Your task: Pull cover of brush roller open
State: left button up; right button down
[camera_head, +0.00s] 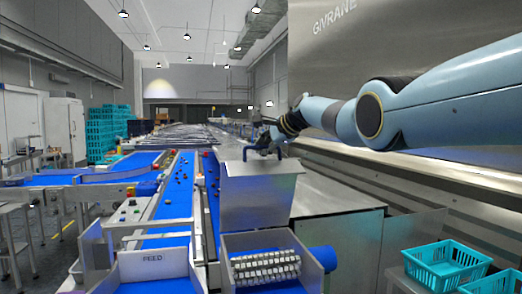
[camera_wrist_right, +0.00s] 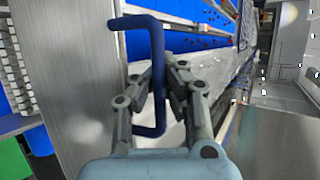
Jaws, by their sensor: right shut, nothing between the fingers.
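The cover (camera_head: 258,200) is a grey metal hood above and behind the brush roller (camera_head: 266,268), whose pale bristle rows show uncovered in the head view. A dark blue bar handle (camera_head: 246,150) stands at the cover's top edge. In the right wrist view, the handle (camera_wrist_right: 157,45) crosses in front of the fingers, with the cover's metal plate (camera_wrist_right: 72,70) to its left. My right gripper (camera_head: 268,146) is shut at the handle, with its fingertips (camera_wrist_right: 166,72) close around the bar's line; firm contact is unclear. My left gripper is out of view.
Blue conveyor belts (camera_head: 175,200) with scattered dates run away to the left. A blue feed tray (camera_head: 153,270) lies left of the roller. Teal baskets (camera_head: 447,264) stand at the lower right. A steel wall (camera_head: 400,40) rises behind my right arm.

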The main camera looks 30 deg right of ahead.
jog(key=c, duration=1.4)
grip_release()
jog(key=shift+s+r, duration=0.2)
jog(key=shift+r, duration=0.3)
jog(key=shift+f, duration=0.15)
jog(key=shift+w, duration=0.1)
jog(key=v, duration=1.2)
